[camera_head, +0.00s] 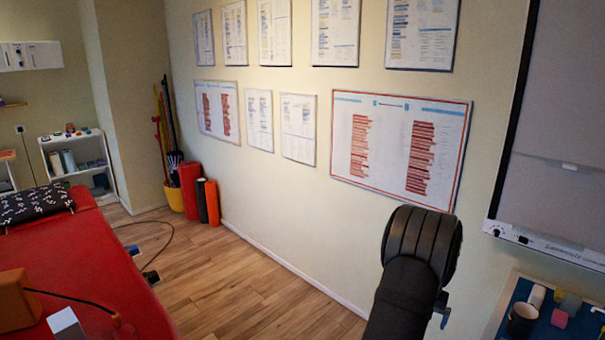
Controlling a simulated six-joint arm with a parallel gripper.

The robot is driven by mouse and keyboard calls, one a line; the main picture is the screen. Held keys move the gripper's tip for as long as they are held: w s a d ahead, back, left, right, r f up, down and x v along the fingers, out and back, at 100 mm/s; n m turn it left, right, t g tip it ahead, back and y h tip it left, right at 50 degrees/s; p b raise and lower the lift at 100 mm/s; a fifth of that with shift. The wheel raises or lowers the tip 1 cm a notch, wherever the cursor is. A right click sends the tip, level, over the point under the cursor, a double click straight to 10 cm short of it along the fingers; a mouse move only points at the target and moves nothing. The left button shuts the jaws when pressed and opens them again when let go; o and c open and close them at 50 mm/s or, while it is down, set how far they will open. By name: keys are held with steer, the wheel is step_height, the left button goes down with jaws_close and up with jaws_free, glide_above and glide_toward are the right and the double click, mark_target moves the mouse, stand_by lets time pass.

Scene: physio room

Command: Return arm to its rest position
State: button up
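A black, rounded, ribbed joint and link of my arm rise from the bottom edge at right of centre in the head view. They stand in front of the wall, below the large red-framed poster (398,148). My gripper does not show in this view. I cannot see whether it holds anything.
A red treatment table (75,250) fills the lower left, with an orange block (14,300) and a black patterned roll (35,205) on it. A blue-topped table with a dark cup (521,320) stands at lower right. Rolls (190,188) stand by the wall. The wooden floor (235,285) between is mostly clear.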

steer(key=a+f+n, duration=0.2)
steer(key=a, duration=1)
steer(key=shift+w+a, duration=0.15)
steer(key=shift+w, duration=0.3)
